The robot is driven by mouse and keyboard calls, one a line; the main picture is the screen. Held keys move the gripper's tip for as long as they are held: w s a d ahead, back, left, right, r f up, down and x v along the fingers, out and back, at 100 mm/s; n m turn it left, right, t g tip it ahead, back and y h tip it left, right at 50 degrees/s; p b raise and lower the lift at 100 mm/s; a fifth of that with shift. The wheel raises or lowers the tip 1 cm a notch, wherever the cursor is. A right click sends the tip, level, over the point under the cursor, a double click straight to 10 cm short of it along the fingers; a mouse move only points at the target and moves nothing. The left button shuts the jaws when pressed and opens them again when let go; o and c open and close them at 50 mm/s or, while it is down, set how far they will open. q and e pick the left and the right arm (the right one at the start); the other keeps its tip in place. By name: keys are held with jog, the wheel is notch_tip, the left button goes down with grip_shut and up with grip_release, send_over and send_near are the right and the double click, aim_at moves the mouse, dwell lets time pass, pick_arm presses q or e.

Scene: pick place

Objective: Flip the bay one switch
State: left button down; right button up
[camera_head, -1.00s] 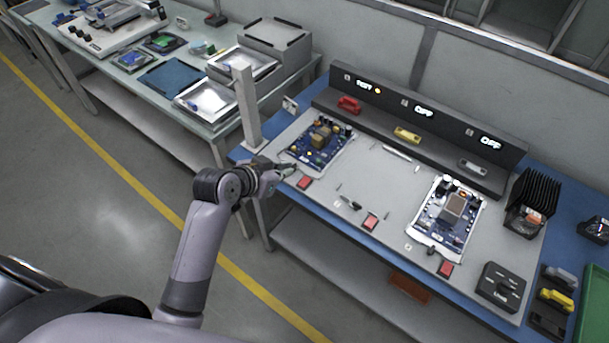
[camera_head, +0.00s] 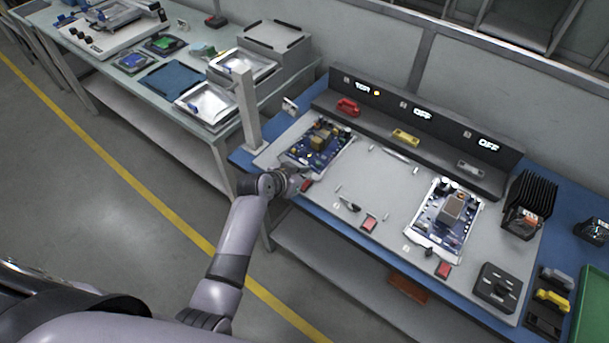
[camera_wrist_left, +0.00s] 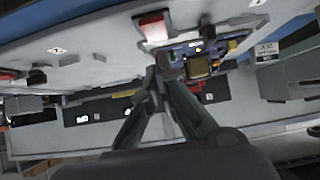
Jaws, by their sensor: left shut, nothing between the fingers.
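The bay one switch (camera_head: 306,185) is a red rocker at the front edge of the left bay, partly hidden by my gripper. The fingertips meet in the left wrist view (camera_wrist_left: 158,62). A blue circuit board (camera_head: 320,146) lies behind the switch. Above it, the bay one display (camera_head: 362,87) is lit, with an orange lamp beside it. My right gripper is not in view.
Other red switches sit at the middle bay (camera_head: 369,223) and right bay (camera_head: 443,270). A second board (camera_head: 447,215) lies at the right. A grey post (camera_head: 247,105) stands left of the bay. Small tools lie on the grey mat between the boards.

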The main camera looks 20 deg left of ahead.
pick_arm(q)
jog(key=shift+w+f, duration=0.1)
jog(key=shift+f, duration=0.5)
jog(key=shift+f, duration=0.1)
jog(key=shift+w+f, duration=0.15)
jog(key=shift+f, duration=0.1)
jog(key=shift+d, duration=0.1)
